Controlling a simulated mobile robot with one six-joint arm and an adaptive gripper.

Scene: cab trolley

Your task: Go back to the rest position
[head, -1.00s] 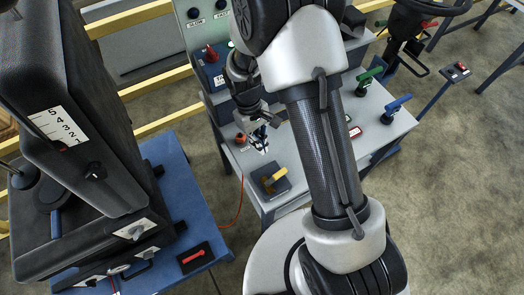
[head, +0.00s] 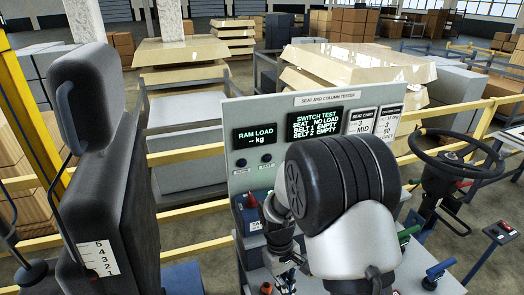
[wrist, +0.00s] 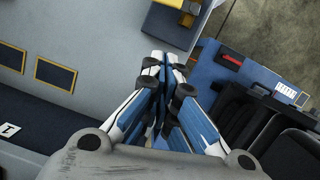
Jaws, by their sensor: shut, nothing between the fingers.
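My gripper (wrist: 164,62) is shut and empty in the wrist view, its blue and white fingers together. It hangs above the edge of the grey bench (wrist: 100,28), with the blue seat stand (wrist: 245,72) beyond it. In the head view my gripper (head: 284,278) is small and low in the picture, left of my bent arm, in front of the tester panel. My arm hides part of the panel and bench.
The tester panel (head: 240,108) stands upright behind my arm. A black seat (head: 95,150) is close on the left. A steering wheel (head: 455,155) on a column stands right. Yellow rails (head: 190,214) and wrapped pallets (head: 345,65) are behind. A yellow-handled block (wrist: 188,12) lies on the bench.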

